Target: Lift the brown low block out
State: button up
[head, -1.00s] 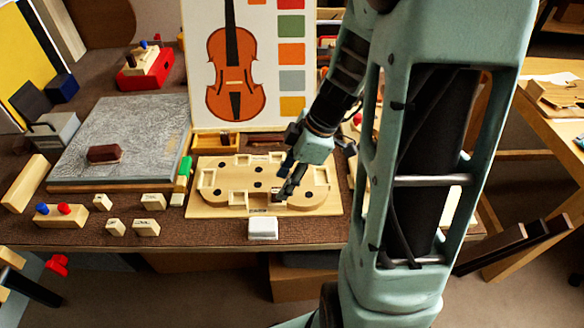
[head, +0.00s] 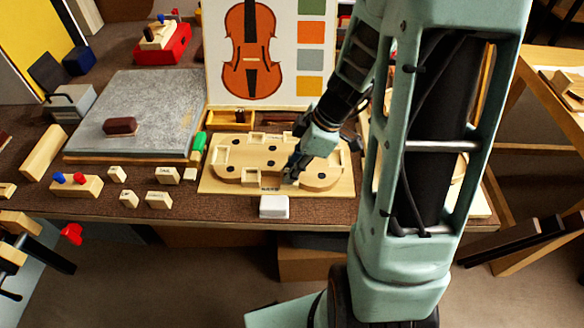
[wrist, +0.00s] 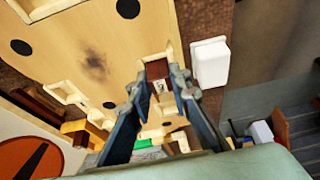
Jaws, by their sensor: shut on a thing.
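In the wrist view, the brown low block (wrist: 157,70), with a pale label on its face, is between the two fingers of my gripper (wrist: 159,84). The gripper is shut on it. The block is at a pale-rimmed slot in the violin-shaped wooden board (wrist: 60,45); I cannot tell how far it is raised. In the head view, my gripper (head: 290,176) is at the front edge of that board (head: 240,160), right of its middle. The block is hidden there behind the dark fingers.
A white box (head: 274,207) stands just in front of the board; it also shows in the wrist view (wrist: 210,62). Several pale blocks lie at left. A grey slab (head: 150,90) bears a dark brown block (head: 119,125). A violin picture (head: 255,50) stands behind.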

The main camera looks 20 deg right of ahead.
jog(key=o, duration=0.4)
jog(key=shift+c, duration=0.2)
grip_shut()
jog(key=shift+r, duration=0.7)
dwell(0.4)
jog(key=shift+r+p, duration=1.45)
jog(key=shift+r, duration=1.1)
notch_tip(320, 180, up, 7)
jog(key=p, duration=0.3)
jog(key=shift+w, duration=0.1)
